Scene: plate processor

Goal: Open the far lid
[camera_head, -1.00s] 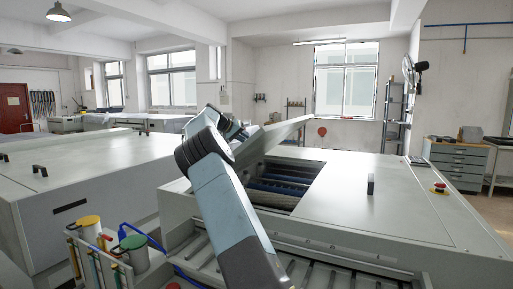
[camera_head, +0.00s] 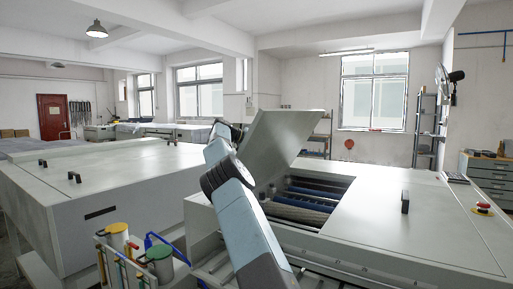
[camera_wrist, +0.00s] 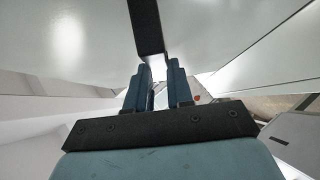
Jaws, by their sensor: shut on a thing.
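The far lid (camera_head: 282,135) of the plate processor is tilted up steeply in the head view, with the rollers (camera_head: 300,205) showing in the opening below it. In the wrist view, the lid's pale surface (camera_wrist: 75,45) fills much of the upper part, and its black handle (camera_wrist: 147,25) runs down between the fingers. My gripper (camera_wrist: 158,72) is shut on that handle. In the head view my arm rises on the left side of the opening, and the gripper's hold on the handle is hidden there.
The other lid (camera_head: 370,215) lies flat to the right, with its own black handle (camera_head: 405,201). A red emergency button (camera_head: 483,208) sits at the right. Yellow and green-topped containers (camera_head: 117,235) stand at the front left. Another long machine (camera_head: 110,195) stands at the left.

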